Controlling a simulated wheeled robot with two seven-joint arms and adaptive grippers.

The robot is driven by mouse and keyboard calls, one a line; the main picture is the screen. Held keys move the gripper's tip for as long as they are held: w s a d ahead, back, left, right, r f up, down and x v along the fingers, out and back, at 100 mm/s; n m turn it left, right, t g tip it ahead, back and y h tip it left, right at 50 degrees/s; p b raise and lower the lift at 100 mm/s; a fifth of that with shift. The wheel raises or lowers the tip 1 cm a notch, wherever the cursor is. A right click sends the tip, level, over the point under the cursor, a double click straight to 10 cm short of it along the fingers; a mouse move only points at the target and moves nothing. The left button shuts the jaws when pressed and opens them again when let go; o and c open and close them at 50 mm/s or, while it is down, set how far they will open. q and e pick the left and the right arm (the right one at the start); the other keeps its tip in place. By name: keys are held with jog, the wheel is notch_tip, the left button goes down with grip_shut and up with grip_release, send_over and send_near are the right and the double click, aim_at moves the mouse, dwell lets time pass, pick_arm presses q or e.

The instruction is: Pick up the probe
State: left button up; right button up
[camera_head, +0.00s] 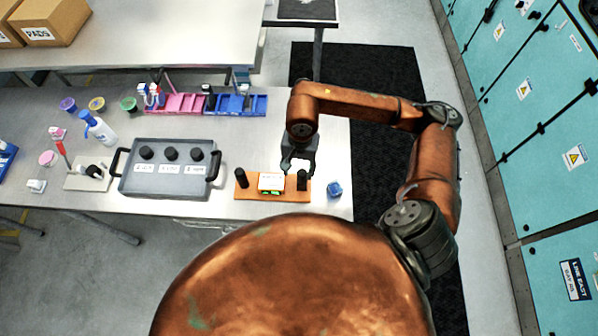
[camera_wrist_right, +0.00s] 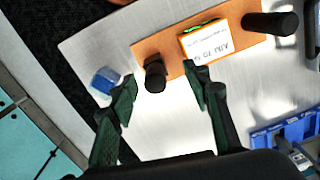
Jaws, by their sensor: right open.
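An orange board (camera_head: 246,193) lies on the bench with a white labelled box (camera_head: 271,182) in its middle and an upright black cylinder at each end. No label shows which piece is the probe. The right-hand cylinder (camera_head: 302,181) is just below my right gripper (camera_head: 298,170). In the right wrist view this cylinder (camera_wrist_right: 155,76) shows between the two dark green fingers of my right gripper (camera_wrist_right: 162,88), which are open and empty. Whether they are level with it I cannot tell. The other cylinder (camera_head: 241,178) stands at the left end. My left gripper is out of view.
A small blue cube (camera_head: 334,189) sits right of the board, near the bench's edge. A grey tray (camera_head: 140,185) with three black-topped pieces stands to the left. Pink (camera_head: 180,105) and blue (camera_head: 238,105) bins line the back. Bare bench (camera_head: 335,150) lies right of the gripper.

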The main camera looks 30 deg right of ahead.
aim_at(303, 173)
jog(key=shift+w+d+f+h, duration=0.15)
jog(key=shift+d+h, duration=0.15)
jog(key=shift+d, duration=0.35)
jog(key=shift+d+f, duration=0.1)
jog(key=shift+f, duration=0.2)
jog(key=shift+f+p, duration=0.45)
jog(key=shift+f, duration=0.45)
jog(key=f+p, duration=0.1)
jog(key=f, duration=0.1)
jog(key=f+p, duration=0.1)
jog(key=f, duration=0.1)
jog(key=shift+w+d+f, duration=0.1)
jog(key=shift+d+f, duration=0.05)
jog(key=shift+d, duration=0.05)
jog(key=shift+f, duration=0.35)
jog(key=shift+c, duration=0.3)
grip_shut()
